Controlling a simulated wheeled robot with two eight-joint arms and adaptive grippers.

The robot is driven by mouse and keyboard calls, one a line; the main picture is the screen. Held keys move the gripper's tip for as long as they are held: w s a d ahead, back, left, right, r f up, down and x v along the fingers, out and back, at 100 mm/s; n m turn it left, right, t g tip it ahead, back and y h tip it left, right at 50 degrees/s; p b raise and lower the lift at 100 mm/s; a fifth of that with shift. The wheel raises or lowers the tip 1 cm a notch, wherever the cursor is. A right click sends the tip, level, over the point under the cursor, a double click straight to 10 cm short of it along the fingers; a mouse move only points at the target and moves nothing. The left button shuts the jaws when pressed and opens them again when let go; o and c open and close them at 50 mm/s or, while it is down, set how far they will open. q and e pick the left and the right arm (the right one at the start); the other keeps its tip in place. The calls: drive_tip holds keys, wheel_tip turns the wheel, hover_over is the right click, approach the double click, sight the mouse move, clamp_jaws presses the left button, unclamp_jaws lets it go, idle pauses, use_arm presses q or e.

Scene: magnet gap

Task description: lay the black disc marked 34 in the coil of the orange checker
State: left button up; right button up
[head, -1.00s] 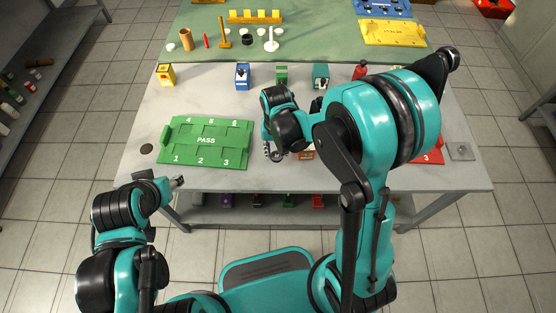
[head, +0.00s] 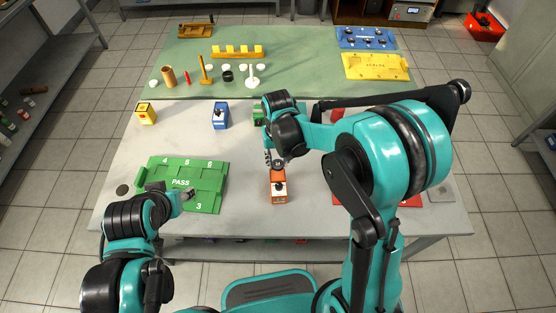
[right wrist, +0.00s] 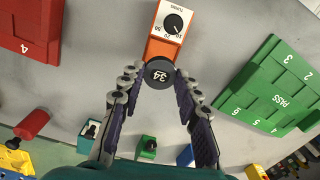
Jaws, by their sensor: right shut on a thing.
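The orange checker (head: 279,187) stands on the grey table in front of me, and its white dial face shows in the right wrist view (right wrist: 173,20). The black disc marked 34 (right wrist: 158,73) is between the fingertips of my right gripper (right wrist: 157,74). In that view it overlaps the near end of the checker; I cannot tell whether it touches. In the head view my right gripper (head: 277,163) is just behind the checker, and its arm hides part of the table. My left gripper (head: 189,194) is over the green PASS tray; its finger state is unclear.
The green PASS tray (head: 213,175) lies left of the checker, and a red tray (right wrist: 28,30) lies on the other side. Yellow (head: 146,114), blue (head: 220,116) and green (head: 258,113) checkers stand along the back. Bare table surrounds the orange checker.

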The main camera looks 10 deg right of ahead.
sight(278, 175)
drive_tip(key=shift+f+b, duration=2.25)
drive_tip(key=shift+f, duration=0.55)
drive_tip(key=shift+f, duration=0.15)
drive_tip(key=o, duration=1.2)
drive_tip(key=shift+c, duration=0.2)
drive_tip(key=shift+c, duration=1)
drive_tip(key=c, duration=0.3)
drive_tip(key=shift+c, duration=0.2)
drive_tip(key=shift+r+p, duration=1.55)
drive_tip(key=shift+r, duration=0.75)
